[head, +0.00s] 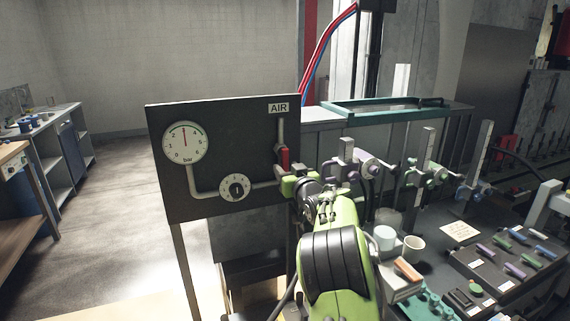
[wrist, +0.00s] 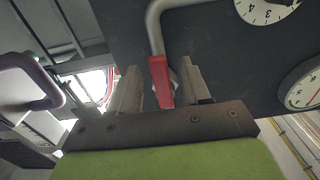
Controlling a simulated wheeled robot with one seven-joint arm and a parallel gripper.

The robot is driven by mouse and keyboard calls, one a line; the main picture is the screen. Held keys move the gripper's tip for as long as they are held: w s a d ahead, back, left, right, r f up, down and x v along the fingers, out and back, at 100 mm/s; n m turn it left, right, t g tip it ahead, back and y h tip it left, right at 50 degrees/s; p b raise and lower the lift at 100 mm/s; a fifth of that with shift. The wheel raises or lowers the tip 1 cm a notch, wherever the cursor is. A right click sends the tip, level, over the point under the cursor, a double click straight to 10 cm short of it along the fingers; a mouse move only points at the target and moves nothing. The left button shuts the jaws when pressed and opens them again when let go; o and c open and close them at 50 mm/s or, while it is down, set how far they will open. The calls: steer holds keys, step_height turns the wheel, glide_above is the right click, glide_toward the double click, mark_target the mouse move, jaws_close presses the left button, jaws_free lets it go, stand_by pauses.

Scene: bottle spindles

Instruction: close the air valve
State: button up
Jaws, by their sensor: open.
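The air valve's red handle (head: 284,160) sits on a grey pipe at the right side of a dark panel, below the AIR label (head: 279,108). The handle looks upright, in line with the vertical pipe. My gripper (head: 286,176) is at the handle, with my green arm reaching up from below. In the wrist view the red handle (wrist: 161,82) lies between the two open fingers of my gripper (wrist: 160,70), with a gap on each side. I cannot tell how deep between the fingers it is. Part of the valve body is hidden behind the handle.
The panel (head: 220,120) also carries a pressure gauge (head: 185,142), its needle near 2, and a round dial (head: 235,188). To the right, a crowded bench holds a white cup (head: 413,246), clamps on posts and coloured pieces. Floor to the left is open.

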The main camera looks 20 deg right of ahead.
steer(key=shift+w, duration=1.15)
jaws_close()
